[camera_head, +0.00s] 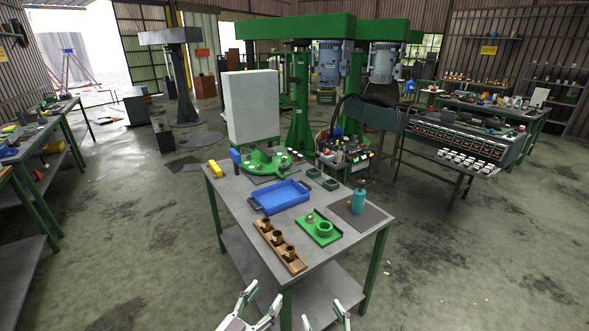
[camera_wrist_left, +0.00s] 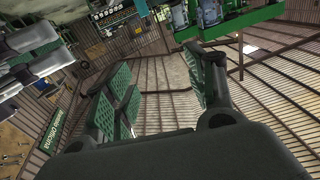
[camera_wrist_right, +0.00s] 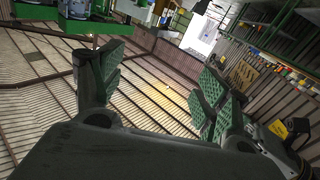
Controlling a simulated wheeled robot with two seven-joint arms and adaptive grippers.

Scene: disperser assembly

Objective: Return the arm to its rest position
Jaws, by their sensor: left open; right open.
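My left gripper (camera_head: 262,304) is at the bottom edge of the head view, in front of the near end of the grey work table (camera_head: 240,204). Its fingers are apart and empty, and the left wrist view shows the open green-padded fingers (camera_wrist_left: 165,95). My right gripper (camera_head: 326,318) is at the bottom edge, to the right of the left one, also short of the table. Its fingers are apart and empty, as the right wrist view shows too (camera_wrist_right: 155,90). Neither gripper touches anything in view.
On the table are a blue tray (camera_head: 262,203), a wooden holder (camera_head: 293,265) with brown cups, a green plate with a ring (camera_head: 322,232), a teal bottle (camera_head: 358,200) and a yellow item (camera_head: 215,169). A green machine (camera_head: 298,100) stands behind. Open floor lies either side.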

